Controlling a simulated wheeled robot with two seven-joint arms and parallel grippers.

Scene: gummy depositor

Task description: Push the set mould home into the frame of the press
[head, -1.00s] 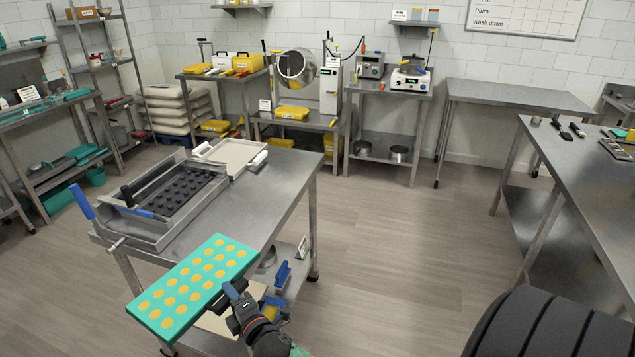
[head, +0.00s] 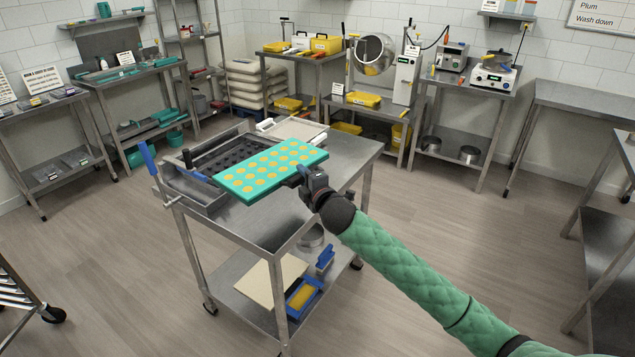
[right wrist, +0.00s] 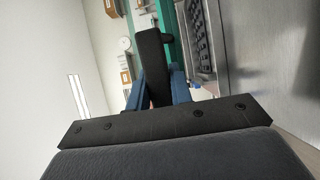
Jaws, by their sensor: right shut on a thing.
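The set mould (head: 268,170) is a teal slab with rows of filled orange-yellow rounds. My right gripper (head: 302,178) is shut on its near right edge and holds it above the cart top, roughly level. The press (head: 205,200) is a grey metal frame with dark studs inside, a black handle and a blue lever (head: 148,161). The mould's left part overlaps the press's right side in the head view, and I cannot tell whether they touch. In the right wrist view the teal edge (right wrist: 164,40) runs beyond the fingers, with the studded press (right wrist: 201,45) beside it. My left gripper is not in view.
The press stands on a steel cart (head: 345,160); a pale board (head: 300,129) lies behind it. The cart's lower shelf holds a cream board (head: 262,282) and a blue tray (head: 303,298). The cart top is bare at right. Open floor surrounds the cart.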

